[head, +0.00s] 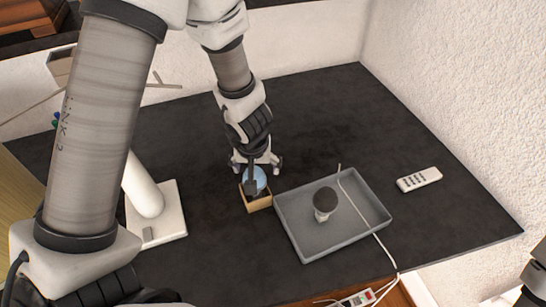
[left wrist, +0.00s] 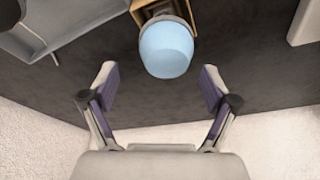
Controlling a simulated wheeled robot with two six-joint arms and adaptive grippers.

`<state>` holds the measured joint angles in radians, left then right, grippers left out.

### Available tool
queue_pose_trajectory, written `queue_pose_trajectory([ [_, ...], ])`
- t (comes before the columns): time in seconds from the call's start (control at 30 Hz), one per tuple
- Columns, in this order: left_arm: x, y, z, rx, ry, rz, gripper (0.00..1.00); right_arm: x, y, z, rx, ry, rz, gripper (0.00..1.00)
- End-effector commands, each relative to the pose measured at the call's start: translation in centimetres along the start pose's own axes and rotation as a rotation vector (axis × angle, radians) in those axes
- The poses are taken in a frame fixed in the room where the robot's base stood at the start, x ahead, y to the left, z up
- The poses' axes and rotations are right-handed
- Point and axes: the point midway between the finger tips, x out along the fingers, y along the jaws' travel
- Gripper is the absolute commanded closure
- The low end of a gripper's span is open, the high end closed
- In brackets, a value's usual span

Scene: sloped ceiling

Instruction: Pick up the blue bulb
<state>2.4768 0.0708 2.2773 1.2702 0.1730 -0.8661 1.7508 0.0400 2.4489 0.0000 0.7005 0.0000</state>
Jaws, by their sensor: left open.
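The blue bulb (head: 257,179) sits upright in a small tan wooden box (head: 258,204) on the dark tabletop. In the left wrist view the light blue bulb (left wrist: 166,49) shows at the top centre, with the box (left wrist: 190,8) behind it. My left gripper (head: 257,167) is right at the bulb in the head view and partly covers it. In the left wrist view its two fingers (left wrist: 158,88) are spread wide, with nothing between the tips; the bulb is just beyond them. My right gripper is not clearly in view.
A grey tray (head: 290,232) beside the box holds a dark-topped bulb (head: 324,203), with a white cable across it. A white remote (head: 419,180) lies to the right. A white lamp base (head: 170,222) stands on the left. A power strip (head: 357,298) is at the front edge.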

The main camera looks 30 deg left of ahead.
Motion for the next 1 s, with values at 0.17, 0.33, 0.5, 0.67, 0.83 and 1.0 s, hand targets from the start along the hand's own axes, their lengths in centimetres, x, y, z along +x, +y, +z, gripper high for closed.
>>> queue_pose_trajectory([
  [0.17,2.9,0.0,0.2,0.0,-0.001,0.0,0.14,2.2,0.0,0.2,0.0,-0.004,0.0,0.69],
  [0.33,5.7,0.0,0.5,-0.001,-0.002,0.0,0.14,4.4,0.0,0.1,0.0,-0.003,0.0,0.69],
  [0.5,7.7,0.0,0.4,0.0,-0.001,0.0,0.14,5.6,0.0,0.1,0.0,-0.003,0.0,0.69],
  [0.67,7.5,0.0,0.3,0.0,-0.001,0.0,0.14,5.3,0.0,0.1,0.0,-0.002,0.0,0.69],
  [0.83,7.5,0.0,0.3,0.0,-0.001,0.0,0.63,5.3,0.0,0.1,0.0,-0.002,0.0,0.69],
  [1.0,7.5,0.0,0.3,0.0,-0.001,0.0,0.74,5.3,0.0,0.1,0.0,-0.002,0.0,0.69],
])
